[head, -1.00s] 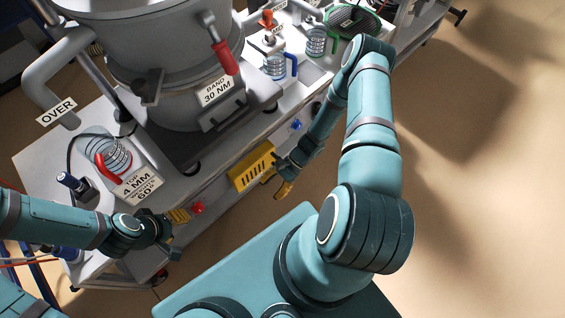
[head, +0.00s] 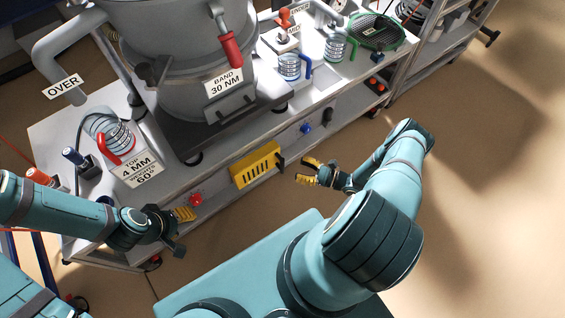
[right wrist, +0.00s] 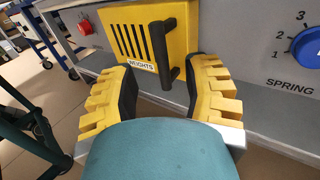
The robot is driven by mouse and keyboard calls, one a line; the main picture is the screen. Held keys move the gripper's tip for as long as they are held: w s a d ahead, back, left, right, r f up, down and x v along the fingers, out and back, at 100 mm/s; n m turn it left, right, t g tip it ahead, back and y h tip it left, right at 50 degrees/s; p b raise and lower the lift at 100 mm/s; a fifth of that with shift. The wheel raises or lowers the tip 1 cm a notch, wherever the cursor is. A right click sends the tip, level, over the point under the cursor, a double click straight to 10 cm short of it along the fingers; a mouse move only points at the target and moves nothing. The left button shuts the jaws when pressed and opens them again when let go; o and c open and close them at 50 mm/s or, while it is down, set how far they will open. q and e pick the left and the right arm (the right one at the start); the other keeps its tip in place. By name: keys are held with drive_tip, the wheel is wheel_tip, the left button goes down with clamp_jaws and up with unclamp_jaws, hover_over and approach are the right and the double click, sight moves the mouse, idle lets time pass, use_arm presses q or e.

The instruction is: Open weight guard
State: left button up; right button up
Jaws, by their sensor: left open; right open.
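The yellow weight guard (head: 256,165) is a slotted panel on the front of the grey bench, and it looks closed. In the right wrist view the guard (right wrist: 117,36) carries a "WEIGHTS" label and a black upright handle (right wrist: 163,52) at its right edge. My right gripper (head: 308,172) is open and empty, just right of the guard. In the right wrist view its yellow fingers (right wrist: 160,92) stand either side of the handle's lower end, nearer the camera; I see no contact. My left gripper (head: 185,229) is open near the bench front, left of the guard.
A red button (head: 196,199) is left of the guard. A blue knob (head: 305,128), marked "SPRING" in the wrist view, is to its right, with a black knob (head: 327,116) further on. A large grey machine (head: 180,70) stands on the bench. Floor to the right is clear.

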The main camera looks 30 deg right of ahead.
sight(282, 163)
drive_tip(key=x, duration=0.7)
drive_tip(key=shift+w+a, duration=0.2)
drive_tip(key=shift+w, duration=0.05)
clamp_jaws()
